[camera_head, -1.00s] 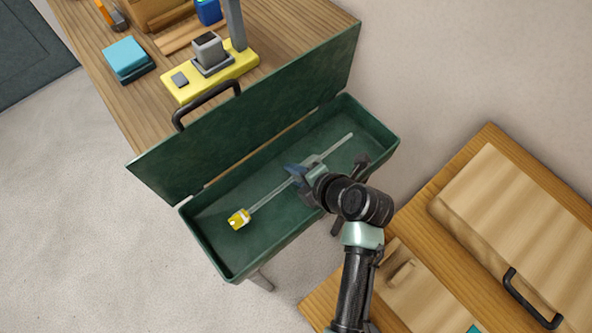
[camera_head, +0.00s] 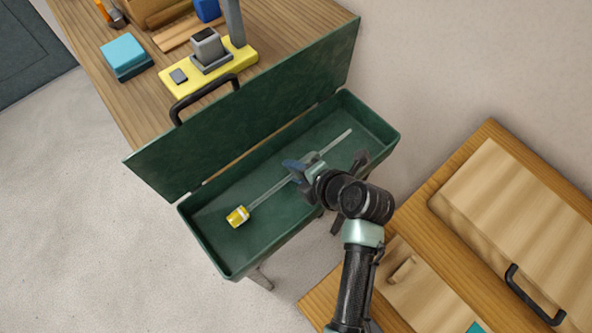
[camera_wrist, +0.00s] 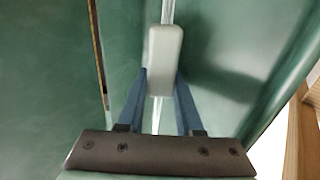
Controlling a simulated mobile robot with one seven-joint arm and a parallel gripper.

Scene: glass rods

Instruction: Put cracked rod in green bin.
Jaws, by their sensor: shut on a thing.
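The green bin (camera_head: 204,249) is a long open box with its lid (camera_head: 205,140) raised at the back. A thin clear rod (camera_head: 268,193) with a yellow end cap (camera_head: 238,216) lies lengthwise over the bin's interior, within its rim. I cannot tell whether it touches the floor, and no crack is discernible. My gripper (camera_head: 301,171) is at the rod's middle, inside the bin's outline. In the wrist view, the blue fingers (camera_wrist: 161,84) are shut on the rod's pale grip block (camera_wrist: 165,47), and the clear rod (camera_wrist: 167,10) runs beyond it.
A wooden table (camera_head: 95,60) behind the lid bears a yellow stand (camera_head: 225,75) and a teal box (camera_head: 123,52). The lid's black handle (camera_head: 200,98) sticks up. Wooden cases (camera_head: 500,190) stand on a table at right. Open floor lies at left.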

